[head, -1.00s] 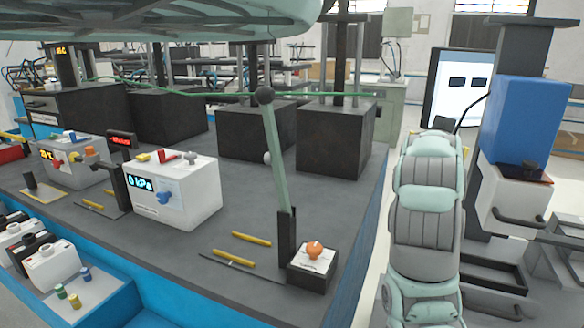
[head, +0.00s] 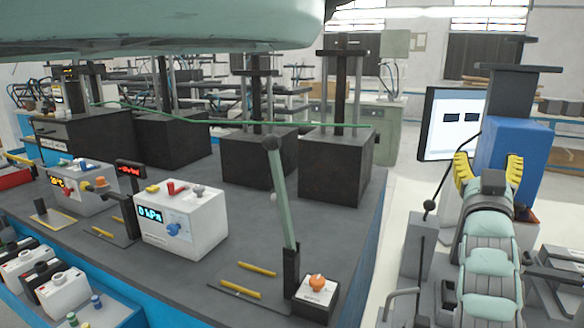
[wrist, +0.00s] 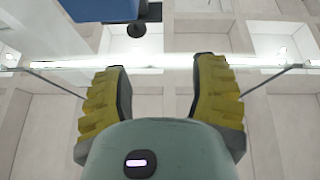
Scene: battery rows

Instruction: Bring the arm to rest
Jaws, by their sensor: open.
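My gripper (head: 488,170) is raised at the right of the head view, with its two yellow ribbed fingers spread apart and nothing between them. My pale green arm (head: 488,255) stands below it, to the right of the bench. In the wrist view my gripper (wrist: 162,95) is also open and empty, facing ceiling panels and a bright light strip. A blue box (head: 510,145) is behind the fingers in the head view; my gripper hides part of it.
The dark bench (head: 205,275) carries a white kPa unit (head: 190,228), an upright lever (head: 283,200), an orange-knobbed box (head: 315,298) and several black blocks. A monitor (head: 450,122) stands behind my gripper. Floor shows between bench and arm.

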